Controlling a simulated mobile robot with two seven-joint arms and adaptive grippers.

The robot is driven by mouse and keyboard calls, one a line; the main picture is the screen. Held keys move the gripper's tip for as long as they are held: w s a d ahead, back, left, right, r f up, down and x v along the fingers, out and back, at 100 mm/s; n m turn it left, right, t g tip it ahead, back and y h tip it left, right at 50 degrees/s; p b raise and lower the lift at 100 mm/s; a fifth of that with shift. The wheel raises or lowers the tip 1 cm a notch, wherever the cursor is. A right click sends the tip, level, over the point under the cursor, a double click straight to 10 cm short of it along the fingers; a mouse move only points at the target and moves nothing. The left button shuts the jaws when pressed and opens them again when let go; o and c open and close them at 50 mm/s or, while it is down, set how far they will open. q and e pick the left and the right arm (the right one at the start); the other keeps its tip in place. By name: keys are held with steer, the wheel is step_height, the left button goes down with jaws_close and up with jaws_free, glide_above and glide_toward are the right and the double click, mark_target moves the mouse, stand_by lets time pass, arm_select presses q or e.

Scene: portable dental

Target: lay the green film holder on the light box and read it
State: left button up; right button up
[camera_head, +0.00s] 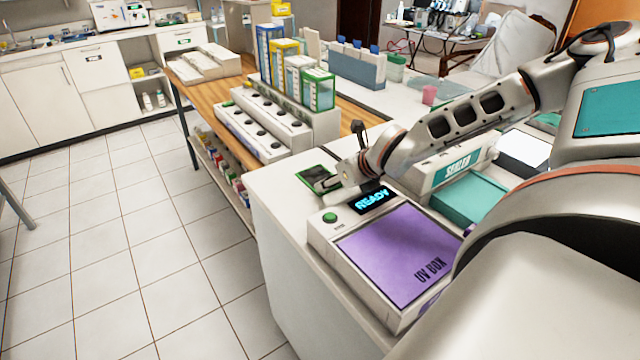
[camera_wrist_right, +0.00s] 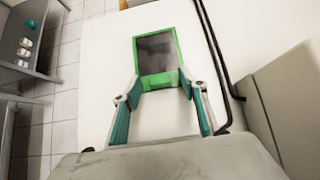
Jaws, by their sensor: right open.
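The green film holder (camera_head: 308,174) lies flat at the far left corner of the white counter, its dark film framed in green. In the right wrist view the holder (camera_wrist_right: 178,40) lies ahead, its near end between the fingertips. My right gripper (camera_wrist_right: 162,88) is open around that end; I cannot tell whether the fingers touch it. In the head view my right gripper (camera_head: 330,183) is at the holder's near side and partly covers it. A white panel (camera_head: 523,147) at the right may be the light box, but I cannot tell. My left gripper is not in view.
A UV box (camera_head: 335,242) with a purple lid and READY display stands just in front of the holder. A sealer (camera_head: 447,172) and teal tray (camera_head: 470,198) stand to the right. A wooden bench (camera_head: 215,82) with colored boxes (camera_head: 318,90) lies beyond.

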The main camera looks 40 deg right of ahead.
jaws_close()
stand_by(0.3)
